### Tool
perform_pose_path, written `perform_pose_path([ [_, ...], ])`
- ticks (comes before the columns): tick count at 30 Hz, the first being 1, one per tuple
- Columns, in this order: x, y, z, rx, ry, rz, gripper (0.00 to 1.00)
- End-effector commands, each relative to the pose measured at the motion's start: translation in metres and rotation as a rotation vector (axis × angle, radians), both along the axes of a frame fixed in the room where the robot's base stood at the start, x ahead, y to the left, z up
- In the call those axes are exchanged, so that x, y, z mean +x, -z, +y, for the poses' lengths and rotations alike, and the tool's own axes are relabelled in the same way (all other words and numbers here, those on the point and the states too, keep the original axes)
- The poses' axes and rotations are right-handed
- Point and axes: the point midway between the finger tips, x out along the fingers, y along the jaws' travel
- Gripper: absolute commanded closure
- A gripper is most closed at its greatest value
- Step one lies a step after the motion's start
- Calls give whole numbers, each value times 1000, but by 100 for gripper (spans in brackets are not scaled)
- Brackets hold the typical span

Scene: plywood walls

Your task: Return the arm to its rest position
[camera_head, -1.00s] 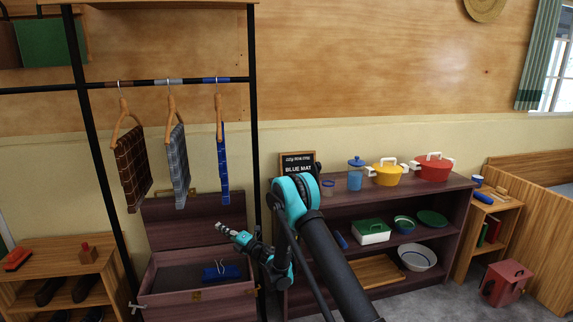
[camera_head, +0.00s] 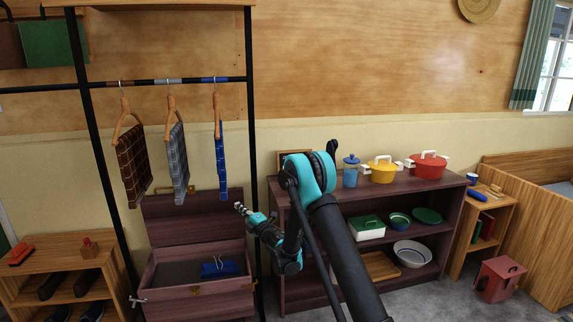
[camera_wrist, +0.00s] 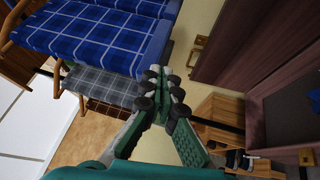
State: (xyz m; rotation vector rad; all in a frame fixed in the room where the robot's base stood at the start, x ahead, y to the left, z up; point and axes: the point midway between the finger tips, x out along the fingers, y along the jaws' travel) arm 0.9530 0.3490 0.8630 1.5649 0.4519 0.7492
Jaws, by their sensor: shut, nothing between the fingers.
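My gripper (camera_head: 241,209) is at the end of my folded teal and black arm. A blue checked cloth (camera_wrist: 110,35) on a hanger fills the upper left of that view, beyond the fingers. In the head view the same blue cloth (camera_head: 221,165) hangs on the rack, above and left of my gripper. My arm hides part of the dark shelf.
The open chest (camera_head: 195,290) holds a blue clipped item (camera_head: 218,267). The dark shelf (camera_head: 440,188) bears a yellow pot (camera_head: 382,173), a red pot (camera_head: 428,168) and a blue jar (camera_head: 351,176). Black rack posts (camera_head: 253,130) rise near my gripper.

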Motion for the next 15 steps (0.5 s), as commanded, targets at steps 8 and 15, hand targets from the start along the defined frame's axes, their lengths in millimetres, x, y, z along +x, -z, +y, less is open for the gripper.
perform_pose_path([
  [8, 18, -62, -100, 155, 246, 210, 100],
  [15, -3, -93, -205, 330, 491, 449, 100],
])
